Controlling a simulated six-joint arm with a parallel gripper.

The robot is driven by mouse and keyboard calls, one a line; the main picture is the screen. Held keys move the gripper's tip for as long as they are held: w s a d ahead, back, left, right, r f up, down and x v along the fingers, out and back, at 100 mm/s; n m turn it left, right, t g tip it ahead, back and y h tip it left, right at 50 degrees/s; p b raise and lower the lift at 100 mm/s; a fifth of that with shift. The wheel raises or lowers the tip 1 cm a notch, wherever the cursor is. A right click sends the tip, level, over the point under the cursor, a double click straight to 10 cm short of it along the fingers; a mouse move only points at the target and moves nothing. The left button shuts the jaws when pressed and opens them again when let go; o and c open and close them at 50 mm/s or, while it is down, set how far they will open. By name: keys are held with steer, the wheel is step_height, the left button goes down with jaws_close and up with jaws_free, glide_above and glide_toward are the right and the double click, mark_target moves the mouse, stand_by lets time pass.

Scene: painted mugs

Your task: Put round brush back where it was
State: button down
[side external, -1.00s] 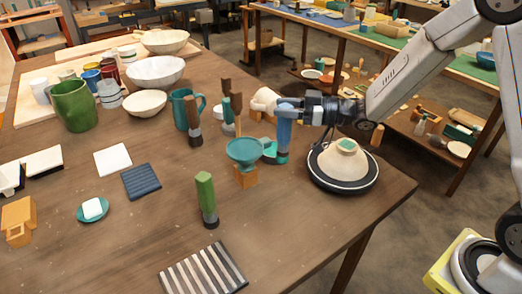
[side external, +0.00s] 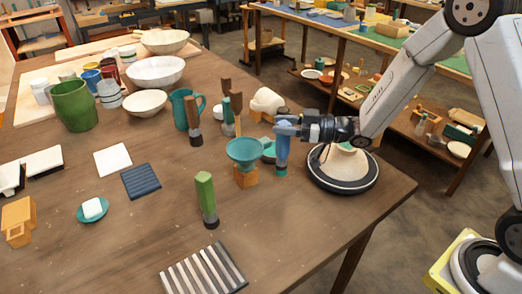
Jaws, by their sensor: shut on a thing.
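A blue-handled brush (side external: 283,153), which I take to be the round brush, is upright in my gripper (side external: 284,127). My gripper reaches in from the right and is shut around the upper part of the handle. The brush's lower end is close to the table, just right of a teal bowl on a wooden block. I cannot tell whether it touches the table. Other upright tools stand nearby: a green-handled one (side external: 205,193) at the front and a brown-handled one (side external: 193,118) by the teal mug.
The teal bowl (side external: 245,152) is close left of the brush. A cream cone-shaped piece on a dark wheel (side external: 343,183) stands close right, under my arm. A cream object (side external: 267,101) is behind. The table (side external: 300,232) in front is clear up to the striped mat (side external: 203,270).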

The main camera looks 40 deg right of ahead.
mark_target(283, 137)
steer(key=shift+f, duration=1.9)
steer(key=shift+c, duration=1)
jaws_free()
steer(key=v, duration=1.2)
steer(key=shift+r, duration=0.2)
